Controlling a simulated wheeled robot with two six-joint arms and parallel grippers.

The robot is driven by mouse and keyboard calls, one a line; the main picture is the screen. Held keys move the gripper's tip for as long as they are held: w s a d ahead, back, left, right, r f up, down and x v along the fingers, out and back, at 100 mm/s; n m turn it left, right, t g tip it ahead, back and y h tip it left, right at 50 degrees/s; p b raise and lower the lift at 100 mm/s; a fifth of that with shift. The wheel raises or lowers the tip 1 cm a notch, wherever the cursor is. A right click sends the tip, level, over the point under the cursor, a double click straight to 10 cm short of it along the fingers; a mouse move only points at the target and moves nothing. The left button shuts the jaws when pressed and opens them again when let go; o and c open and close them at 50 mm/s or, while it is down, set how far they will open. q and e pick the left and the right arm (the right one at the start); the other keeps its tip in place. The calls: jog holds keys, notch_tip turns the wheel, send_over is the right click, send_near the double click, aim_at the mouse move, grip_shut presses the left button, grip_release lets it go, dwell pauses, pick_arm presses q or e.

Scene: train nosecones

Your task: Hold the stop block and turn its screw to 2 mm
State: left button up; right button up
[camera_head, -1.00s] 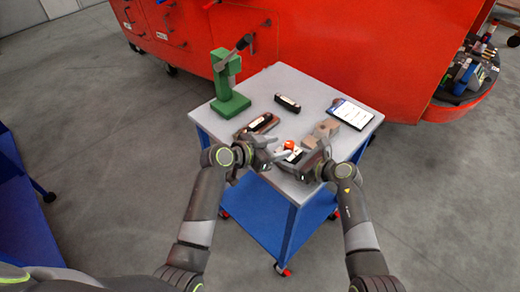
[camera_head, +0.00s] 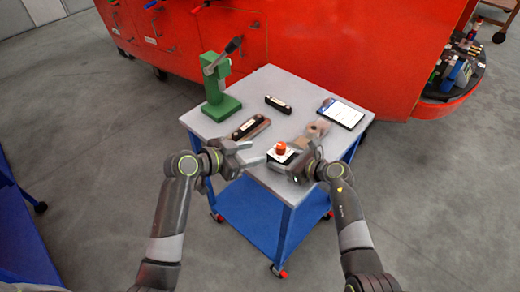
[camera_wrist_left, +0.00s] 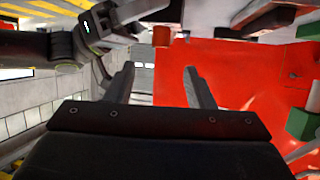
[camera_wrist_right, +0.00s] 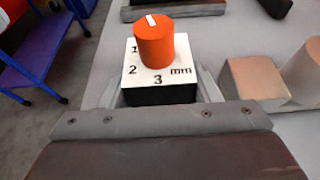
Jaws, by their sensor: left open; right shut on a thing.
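The stop block (camera_wrist_right: 160,88) is a small block with a white top, dark lower body and the marks 1, 2, 3 and mm. Its orange screw (camera_wrist_right: 154,42) stands upright on top, with a white line pointing away, to the upper left, near neither the 2 nor the 3. In the head view the stop block (camera_head: 281,157) is at the table's front edge. My right gripper (camera_head: 296,162) is shut on the block's sides. My left gripper (camera_head: 250,152) is open and empty, left of the screw and apart from it.
The grey table (camera_head: 285,108) bears a green press (camera_head: 220,92), a dark part on a brown base (camera_head: 250,128), a black part (camera_head: 278,104), a tablet (camera_head: 342,112) and brown blocks (camera_head: 317,128) close by my right gripper. A red train nose stands behind.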

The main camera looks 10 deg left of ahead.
aim_at(280, 146)
pick_arm(q)
jog(key=w+d+f+m+g, duration=0.1)
jog(key=w+d, duration=0.1)
jog(key=w+d+f+m+g+h, duration=0.1)
jog(key=w+d, duration=0.2)
jog(key=w+d+f+m+g+h, duration=0.1)
jog(key=w+d+f, duration=0.1)
jog(key=d, duration=0.1)
jog(key=shift+w+d, duration=0.1)
jog(key=shift+w, duration=0.05)
dwell(0.6)
jog(key=shift+c, duration=0.2)
jog(key=c, duration=0.9)
jog(key=shift+f+n+t+y, duration=0.1)
jog(key=shift+n+t+y, duration=0.9)
jog(key=shift+n+t, duration=0.4)
jog(key=shift+c, duration=0.2)
jog(key=o, duration=1)
